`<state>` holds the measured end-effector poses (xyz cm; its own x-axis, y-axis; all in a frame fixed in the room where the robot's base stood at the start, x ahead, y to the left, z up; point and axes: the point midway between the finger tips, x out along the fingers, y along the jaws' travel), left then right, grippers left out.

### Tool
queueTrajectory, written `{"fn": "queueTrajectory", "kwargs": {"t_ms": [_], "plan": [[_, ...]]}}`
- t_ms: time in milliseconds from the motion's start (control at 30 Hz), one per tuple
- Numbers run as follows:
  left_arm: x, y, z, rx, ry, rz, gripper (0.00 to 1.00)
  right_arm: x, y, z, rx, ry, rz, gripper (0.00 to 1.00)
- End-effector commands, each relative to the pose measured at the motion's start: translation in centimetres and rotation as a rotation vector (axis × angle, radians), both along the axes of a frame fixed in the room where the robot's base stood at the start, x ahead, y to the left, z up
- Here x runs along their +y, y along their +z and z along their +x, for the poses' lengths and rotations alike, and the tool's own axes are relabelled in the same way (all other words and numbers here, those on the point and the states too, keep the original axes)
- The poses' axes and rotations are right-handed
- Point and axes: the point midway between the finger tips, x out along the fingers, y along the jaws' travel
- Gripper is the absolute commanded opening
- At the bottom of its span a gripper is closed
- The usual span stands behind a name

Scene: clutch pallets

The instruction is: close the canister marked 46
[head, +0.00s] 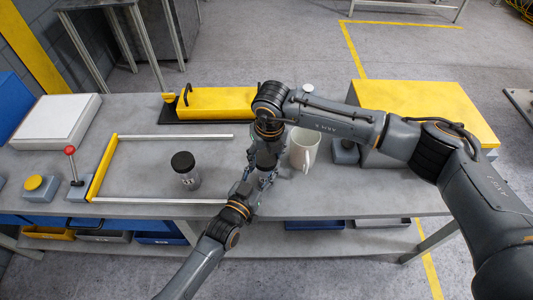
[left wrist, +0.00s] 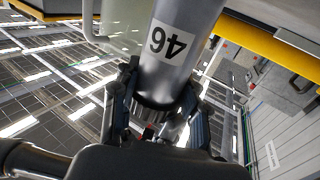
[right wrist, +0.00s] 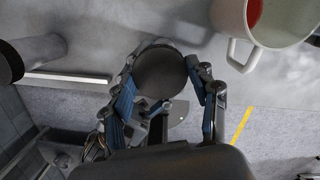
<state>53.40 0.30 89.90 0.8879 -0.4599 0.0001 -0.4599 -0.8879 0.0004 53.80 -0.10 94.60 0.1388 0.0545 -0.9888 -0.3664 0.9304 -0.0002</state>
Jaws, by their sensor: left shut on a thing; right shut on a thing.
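The silver canister marked 46 (left wrist: 172,55) fills the upper middle of the left wrist view, its label upside down. A dark ribbed band shows at its end between the fingers. My left gripper (left wrist: 155,108) is shut on this canister; it also shows in the head view (head: 254,190). My right gripper (right wrist: 165,92) is shut on a round dark lid (right wrist: 160,74), seen from its top; in the head view the gripper (head: 264,168) is just above the left one. The grippers hide canister 46 in the head view. I cannot tell how far the lid is seated.
Another canister with a black lid (head: 183,162), marked 47, stands left of the grippers within a yellow-and-metal frame (head: 102,168). A white mug (head: 302,148) stands close on the right. A yellow block (head: 215,101) lies behind. The bench front edge is close to my left arm.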

Motion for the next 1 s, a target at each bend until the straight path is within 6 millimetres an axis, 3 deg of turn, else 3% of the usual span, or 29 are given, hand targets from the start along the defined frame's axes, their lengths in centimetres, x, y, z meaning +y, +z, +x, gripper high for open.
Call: {"fn": "queueTrajectory", "kwargs": {"t_ms": [467, 1000], "plan": [[0.02, -0.07, -0.01, 0.001, 0.000, 0.002, 0.00, 0.42, 0.01, 0.06, 0.001, -1.013, 0.001, 0.38], [0.00, -0.10, -0.04, 0.001, 0.000, 0.002, 0.00, 0.70, -0.02, 0.37, 0.007, -2.295, 0.002, 0.38]]}}
